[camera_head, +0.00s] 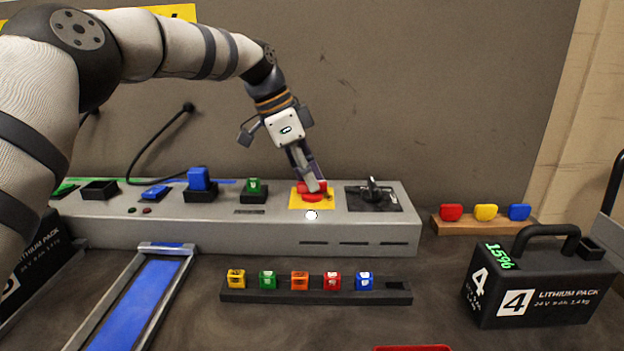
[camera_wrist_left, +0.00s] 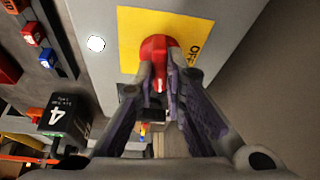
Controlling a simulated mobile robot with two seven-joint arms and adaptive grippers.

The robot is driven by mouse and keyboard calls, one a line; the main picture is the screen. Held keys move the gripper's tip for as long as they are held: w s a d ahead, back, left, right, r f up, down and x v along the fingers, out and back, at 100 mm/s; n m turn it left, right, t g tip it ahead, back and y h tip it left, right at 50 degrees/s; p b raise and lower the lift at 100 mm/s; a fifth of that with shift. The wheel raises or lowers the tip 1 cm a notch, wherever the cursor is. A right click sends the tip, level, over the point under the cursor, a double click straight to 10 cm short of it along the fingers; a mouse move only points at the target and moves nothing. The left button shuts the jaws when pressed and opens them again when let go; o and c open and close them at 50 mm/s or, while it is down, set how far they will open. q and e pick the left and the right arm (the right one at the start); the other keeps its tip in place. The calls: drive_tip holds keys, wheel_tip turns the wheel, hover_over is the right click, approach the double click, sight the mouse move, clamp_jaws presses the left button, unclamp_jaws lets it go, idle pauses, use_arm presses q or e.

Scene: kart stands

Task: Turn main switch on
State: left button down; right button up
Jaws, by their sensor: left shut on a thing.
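The main switch is a red rotary knob (camera_head: 312,187) on a yellow plate (camera_head: 298,202), set in the top of the grey console (camera_head: 250,232). In the left wrist view the red knob (camera_wrist_left: 158,55) sits between my fingertips, and "OFF" is printed on the yellow plate (camera_wrist_left: 195,28) beside it. A round white light (camera_head: 311,215) shows on the console just in front of the plate. My left gripper (camera_head: 314,182) reaches down from above and is shut on the red knob. My right gripper is not in view.
A black rotary switch (camera_head: 374,192) stands right of the plate. Green and blue parts sit left on the console. A rack of coloured cubes (camera_head: 315,292) lies in front, with a lithium pack (camera_head: 540,285) at right. A wall rises behind.

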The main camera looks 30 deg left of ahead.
use_arm(q)
drive_tip(key=shift+f+m+g+b, duration=0.15)
drive_tip(key=shift+m+g+b, duration=0.3)
drive_tip(key=shift+m, duration=0.45)
drive_tip(key=c, duration=1.7)
unclamp_jaws()
drive_tip(key=shift+o, duration=0.2)
drive_tip(key=v, duration=0.7)
drive_tip(key=shift+a+r, duration=0.15)
drive_tip(key=shift+r, duration=0.1)
